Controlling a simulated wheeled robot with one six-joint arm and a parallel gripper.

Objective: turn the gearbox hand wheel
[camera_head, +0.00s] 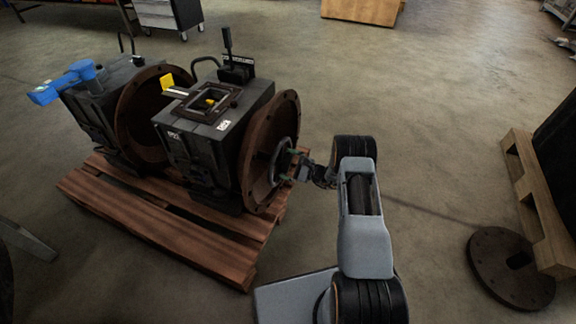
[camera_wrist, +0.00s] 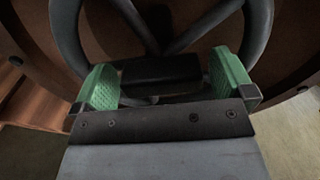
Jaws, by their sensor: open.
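The gearbox (camera_head: 215,125) stands on a wooden pallet, with a large rusty round flange (camera_head: 287,112) facing right. The dark hand wheel (camera_head: 281,160) sits inside that flange and is partly hidden by my gripper. In the wrist view the hand wheel's grey rim and spokes (camera_wrist: 189,36) fill the upper part. My gripper (camera_head: 296,164) is at the lower right part of the wheel. In the wrist view my gripper (camera_wrist: 164,84) is open, its green pads on either side of a dark block. I cannot tell whether the pads touch the wheel.
A second gearbox (camera_head: 110,110) with a blue tool (camera_head: 65,82) on it stands to the left on the same pallet (camera_head: 165,240). A round plate (camera_head: 497,275) lies on the floor at right beside another pallet (camera_head: 535,195). The floor behind is mostly clear.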

